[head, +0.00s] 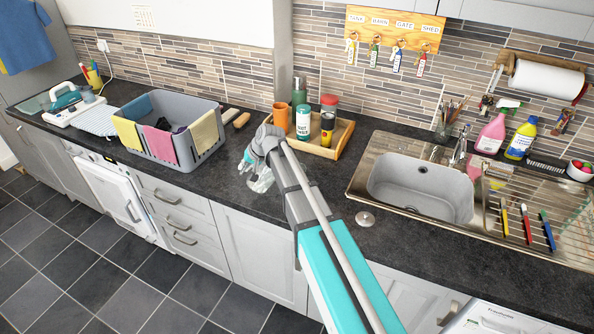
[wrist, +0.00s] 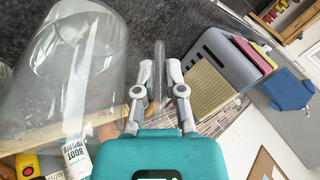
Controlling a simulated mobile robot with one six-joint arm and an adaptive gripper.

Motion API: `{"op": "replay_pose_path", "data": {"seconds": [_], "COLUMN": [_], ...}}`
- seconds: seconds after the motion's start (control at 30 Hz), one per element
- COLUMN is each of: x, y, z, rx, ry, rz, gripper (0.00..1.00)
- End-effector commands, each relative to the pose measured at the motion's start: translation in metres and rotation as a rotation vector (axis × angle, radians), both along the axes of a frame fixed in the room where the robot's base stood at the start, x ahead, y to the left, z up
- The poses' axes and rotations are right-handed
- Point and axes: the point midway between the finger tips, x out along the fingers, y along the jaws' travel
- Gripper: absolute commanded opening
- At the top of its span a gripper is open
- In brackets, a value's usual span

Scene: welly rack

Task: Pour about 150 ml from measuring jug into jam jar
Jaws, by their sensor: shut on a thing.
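My gripper (head: 247,163) is low over the worktop in front of the wooden tray. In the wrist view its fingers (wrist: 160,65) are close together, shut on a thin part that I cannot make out. A large clear vessel, which looks like the measuring jug (wrist: 85,55), fills the left of the wrist view beside the fingers. In the head view clear glass (head: 262,184) shows just below and right of the gripper, partly behind my arm. I cannot make out a separate jam jar, nor any liquid level.
The wooden tray (head: 342,137) behind holds an orange cup (head: 280,116) and several bottles. A grey basket (head: 205,160) with cloths stands left. Worktop between basket and arm is clear.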

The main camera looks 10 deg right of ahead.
Motion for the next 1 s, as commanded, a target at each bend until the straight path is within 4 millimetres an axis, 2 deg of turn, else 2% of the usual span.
{"op": "replay_pose_path", "data": {"seconds": [0.2, 1.0], "x": [-0.001, -0.003], "y": [0.013, 0.043], "z": [-0.021, -0.051], "rx": [-0.089, -0.422], "ry": [-0.009, -0.039], "rz": [0.001, 0.000], "gripper": [0.00, 0.00]}}
